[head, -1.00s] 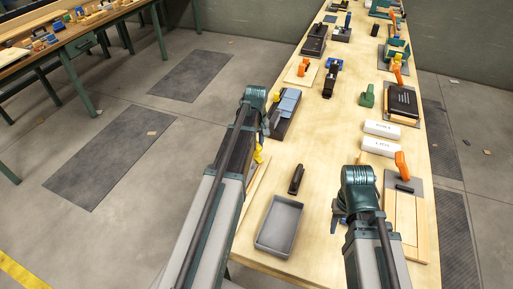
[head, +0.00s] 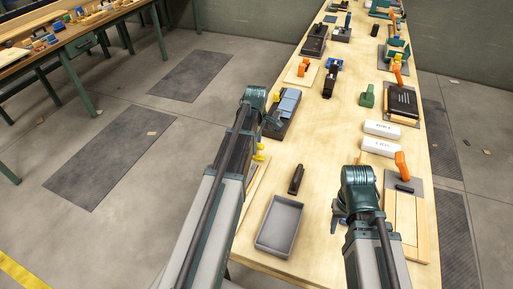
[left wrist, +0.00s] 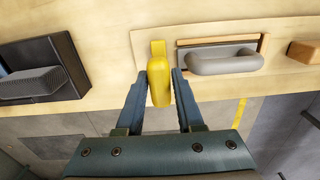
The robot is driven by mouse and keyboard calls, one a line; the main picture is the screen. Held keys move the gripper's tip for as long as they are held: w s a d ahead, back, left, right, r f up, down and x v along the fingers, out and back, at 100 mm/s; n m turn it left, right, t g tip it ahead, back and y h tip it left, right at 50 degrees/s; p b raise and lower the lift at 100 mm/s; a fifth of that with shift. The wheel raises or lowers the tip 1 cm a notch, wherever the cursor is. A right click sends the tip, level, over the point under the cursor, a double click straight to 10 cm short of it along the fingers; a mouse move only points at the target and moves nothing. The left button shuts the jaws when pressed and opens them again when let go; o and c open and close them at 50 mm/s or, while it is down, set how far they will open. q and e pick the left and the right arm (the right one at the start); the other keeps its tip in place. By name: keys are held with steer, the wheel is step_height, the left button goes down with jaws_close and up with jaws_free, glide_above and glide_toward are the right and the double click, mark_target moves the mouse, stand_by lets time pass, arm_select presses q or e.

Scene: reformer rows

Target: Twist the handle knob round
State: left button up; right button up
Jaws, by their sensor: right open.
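The yellow handle knob (left wrist: 159,80) is in the middle of the left wrist view, on a pale board. It also shows in the head view (head: 260,150) at the bench's left edge, beside my left forearm. My left gripper (left wrist: 160,73) is open, with one finger to each side of the knob in the wrist view. I see only narrow gaps there and no clear contact. In the head view its fingers are mostly hidden by my arm. My right gripper (head: 338,219) is open and empty over the near part of the bench, partly hidden by its wrist.
A grey tray (head: 280,227) and a black handle (head: 296,179) lie between my arms. A dark block tool (head: 286,108) stands beyond the knob. A grey handle (left wrist: 225,62) sits right of it in the wrist view. White blocks (head: 380,147) lie at right.

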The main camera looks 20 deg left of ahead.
arm_select(q)
steer(key=o, duration=0.7)
step_height(320, 180, up, 7)
steer(key=p, duration=0.7)
steer(key=shift+r, duration=0.1)
arm_select(e)
step_height(320, 180, up, 7)
arm_select(q)
steer(key=s+d+m+y, duration=0.1)
steer(key=s+d+m, duration=1.9)
steer(key=d+m, duration=0.2)
steer(key=shift+d, duration=1.25)
